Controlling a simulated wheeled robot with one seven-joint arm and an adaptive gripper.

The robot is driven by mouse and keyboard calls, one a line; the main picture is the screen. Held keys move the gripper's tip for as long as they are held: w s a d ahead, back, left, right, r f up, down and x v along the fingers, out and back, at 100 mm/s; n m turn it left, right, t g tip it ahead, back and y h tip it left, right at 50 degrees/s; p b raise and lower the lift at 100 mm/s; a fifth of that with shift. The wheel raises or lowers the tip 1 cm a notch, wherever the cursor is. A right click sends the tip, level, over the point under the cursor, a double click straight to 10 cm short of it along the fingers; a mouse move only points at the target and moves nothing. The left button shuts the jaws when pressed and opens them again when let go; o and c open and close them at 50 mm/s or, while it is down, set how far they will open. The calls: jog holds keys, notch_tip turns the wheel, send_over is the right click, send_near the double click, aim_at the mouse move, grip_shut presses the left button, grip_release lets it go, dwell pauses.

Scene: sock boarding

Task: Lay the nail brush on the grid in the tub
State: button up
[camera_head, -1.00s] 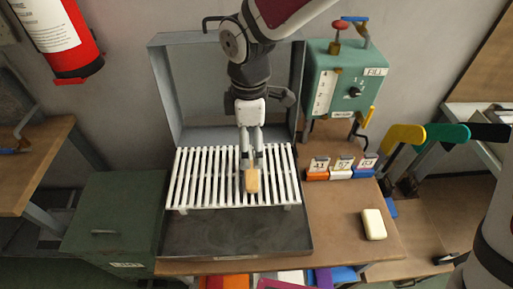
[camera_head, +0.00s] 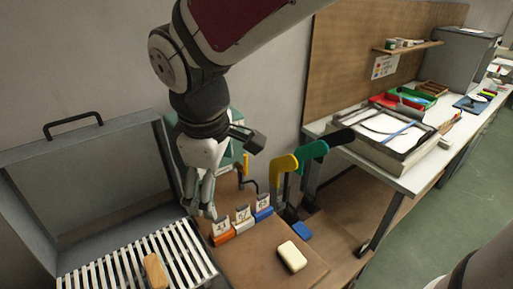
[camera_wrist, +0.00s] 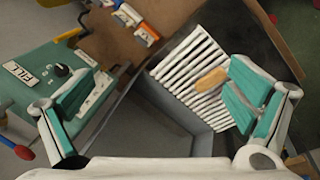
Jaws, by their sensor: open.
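The tan, wood-coloured nail brush (camera_head: 155,270) lies on the white slatted grid (camera_head: 190,252) in the grey tub (camera_head: 85,190). It also shows on the grid in the wrist view (camera_wrist: 211,80). My gripper (camera_head: 200,212) is open and empty in the head view. It is raised up and to the right of the brush, apart from it, over the back right of the tub near the small tags. In the wrist view my gripper's (camera_wrist: 160,100) teal-padded fingers are spread wide. The brush's bristles cannot be made out.
A cream block (camera_head: 292,256) lies on the brown bench. Orange, white and blue tag holders (camera_head: 240,225) stand right of the tub. The green fill box (camera_wrist: 55,75) stands behind, largely hidden by my arm in the head view. Yellow and green handles (camera_head: 300,158) rise beyond.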

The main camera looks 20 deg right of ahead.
jog(key=s+d+r+m+t, duration=0.2)
jog(key=s+d+r+m, duration=0.2)
jog(key=s+d+m, duration=0.7)
jog(key=shift+s+d+r+t+y, duration=0.3)
jog(key=shift+d+r+y, duration=0.05)
jog(key=shift+y, duration=0.05)
dwell(0.7)
